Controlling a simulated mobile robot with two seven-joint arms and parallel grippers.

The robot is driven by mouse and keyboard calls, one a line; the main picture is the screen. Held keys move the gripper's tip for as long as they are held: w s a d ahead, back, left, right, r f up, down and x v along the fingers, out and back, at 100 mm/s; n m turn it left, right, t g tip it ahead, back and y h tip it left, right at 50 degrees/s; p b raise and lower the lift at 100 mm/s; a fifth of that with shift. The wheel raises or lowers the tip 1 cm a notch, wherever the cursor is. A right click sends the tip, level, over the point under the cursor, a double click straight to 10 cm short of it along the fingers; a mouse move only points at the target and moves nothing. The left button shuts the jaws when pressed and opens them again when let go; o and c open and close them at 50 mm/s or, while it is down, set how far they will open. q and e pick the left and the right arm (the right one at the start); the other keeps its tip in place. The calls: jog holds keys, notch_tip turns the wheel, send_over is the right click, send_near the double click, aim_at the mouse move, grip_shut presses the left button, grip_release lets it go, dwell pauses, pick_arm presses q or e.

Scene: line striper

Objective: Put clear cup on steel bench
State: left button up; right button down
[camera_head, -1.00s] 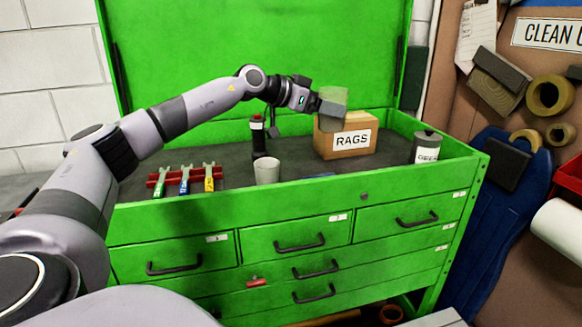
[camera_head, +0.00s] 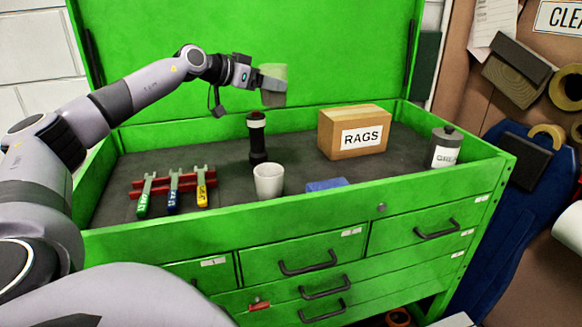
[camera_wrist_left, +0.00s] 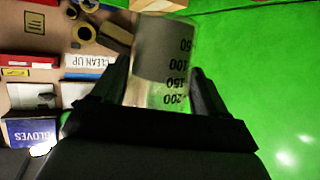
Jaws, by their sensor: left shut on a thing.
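My left gripper (camera_head: 266,84) is shut on a clear cup (camera_head: 274,89) and holds it in the air above the back of the green tool chest. In the left wrist view the clear cup (camera_wrist_left: 165,62) sits between the two dark fingers and shows printed marks such as 100, 150 and 200. No steel bench can be made out in these views. My right gripper is not in view.
The green chest's top tray (camera_head: 222,215) holds a light grey cup (camera_head: 268,181), a dark cylinder (camera_head: 257,140), a RAGS box (camera_head: 353,133), a grey can (camera_head: 445,148), a blue cloth (camera_head: 327,185) and wrenches on a red rack (camera_head: 173,187). The raised green lid (camera_head: 240,35) stands behind.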

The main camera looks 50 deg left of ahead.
pick_arm(q)
notch_tip(320, 180, down, 20)
jog(key=shift+r, duration=0.15)
dwell(0.8)
jog(key=shift+f, duration=0.25)
jog(key=o, duration=1.5)
